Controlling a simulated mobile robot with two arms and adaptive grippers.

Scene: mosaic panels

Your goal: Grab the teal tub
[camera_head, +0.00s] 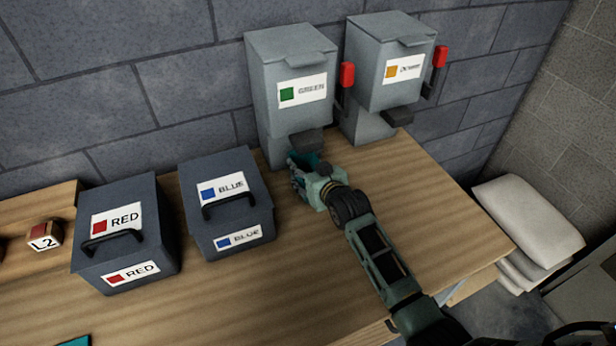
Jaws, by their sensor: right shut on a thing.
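The teal tub (304,158) is mostly hidden behind my right gripper; only a little of its teal surface shows. It is under the dark spout of the grey dispenser labelled GREEN (273,85). My right gripper (302,175) is shut on the tub, at the end of an arm that comes in from the lower right. I cannot tell whether the tub touches the table. My left gripper is out of view.
A dispenser with an orange label (390,65) stands to the right. Dark boxes labelled RED (125,235) and BLUE (225,200) stand on the wooden table (300,290). A block marked L2 (45,236) is at left. White sacks (528,215) lie beyond the table's right edge.

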